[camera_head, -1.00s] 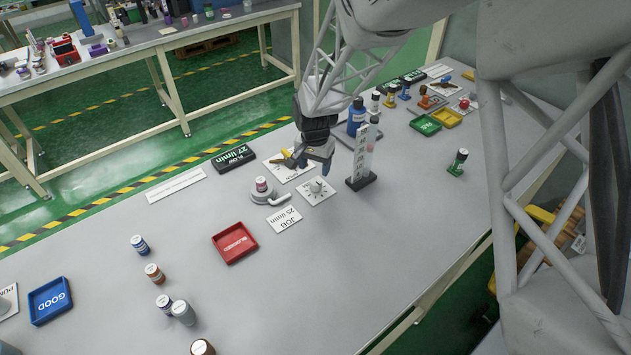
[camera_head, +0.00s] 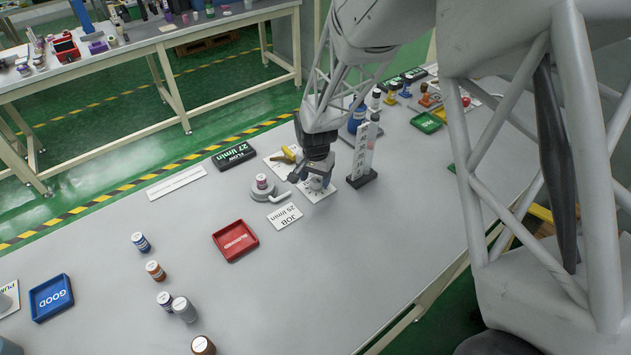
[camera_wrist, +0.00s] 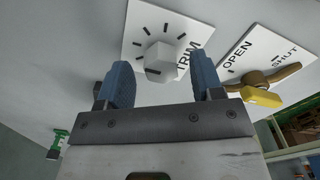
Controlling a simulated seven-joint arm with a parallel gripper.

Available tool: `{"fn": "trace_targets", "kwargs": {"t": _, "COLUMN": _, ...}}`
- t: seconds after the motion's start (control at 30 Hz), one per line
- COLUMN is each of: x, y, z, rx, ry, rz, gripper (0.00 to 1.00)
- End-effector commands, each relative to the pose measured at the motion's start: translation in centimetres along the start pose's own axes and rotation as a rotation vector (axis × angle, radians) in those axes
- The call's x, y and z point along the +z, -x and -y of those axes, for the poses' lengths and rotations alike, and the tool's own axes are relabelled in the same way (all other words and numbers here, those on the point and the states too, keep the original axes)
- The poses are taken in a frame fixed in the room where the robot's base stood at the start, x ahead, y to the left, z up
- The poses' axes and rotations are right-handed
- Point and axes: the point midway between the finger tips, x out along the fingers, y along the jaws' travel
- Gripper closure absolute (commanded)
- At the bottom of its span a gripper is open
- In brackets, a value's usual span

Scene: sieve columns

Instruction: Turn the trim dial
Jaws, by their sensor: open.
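The trim dial (camera_wrist: 160,58) is a pale faceted knob on a white plate (camera_wrist: 136,22) with black tick marks and the word TRIM. In the wrist view it sits between and just beyond the two blue fingertips of my gripper (camera_wrist: 161,82). The gripper is open, with a gap on both sides of the knob. In the head view my gripper (camera_head: 312,180) is over the dial plate (camera_head: 327,187) and partly hides the knob. I cannot tell whether a finger touches it.
A yellow-handled OPEN/SHUT valve (camera_wrist: 262,96) is close beside the dial plate. A stand with a clear tube (camera_head: 362,178) is just right of the gripper. A flow display (camera_head: 234,155) reads 27 l/min, and a JOB card (camera_head: 285,216) reads 25 l/min. A red tray (camera_head: 235,241) is nearer.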

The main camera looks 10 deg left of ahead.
Motion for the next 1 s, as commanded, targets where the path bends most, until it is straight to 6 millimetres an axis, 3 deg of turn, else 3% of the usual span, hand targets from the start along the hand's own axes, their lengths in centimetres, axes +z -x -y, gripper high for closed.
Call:
{"fn": "trace_targets", "kwargs": {"t": 0.2, "x": 0.0, "y": -1.6, "z": 0.0, "rx": 0.000, "ry": 0.000, "rz": 0.000, "gripper": 0.39}}
{"fn": "trace_targets", "kwargs": {"t": 0.57, "x": 0.0, "y": -1.9, "z": 0.0, "rx": 0.000, "ry": 0.000, "rz": 0.000, "gripper": 0.39}}
{"fn": "trace_targets", "kwargs": {"t": 0.9, "x": 0.0, "y": -1.9, "z": 0.0, "rx": 0.000, "ry": 0.000, "rz": -0.001, "gripper": 0.89}}
{"fn": "trace_targets", "kwargs": {"t": 1.0, "x": 0.0, "y": -1.9, "z": 0.0, "rx": 0.000, "ry": 0.004, "rz": -0.001, "gripper": 0.89}}
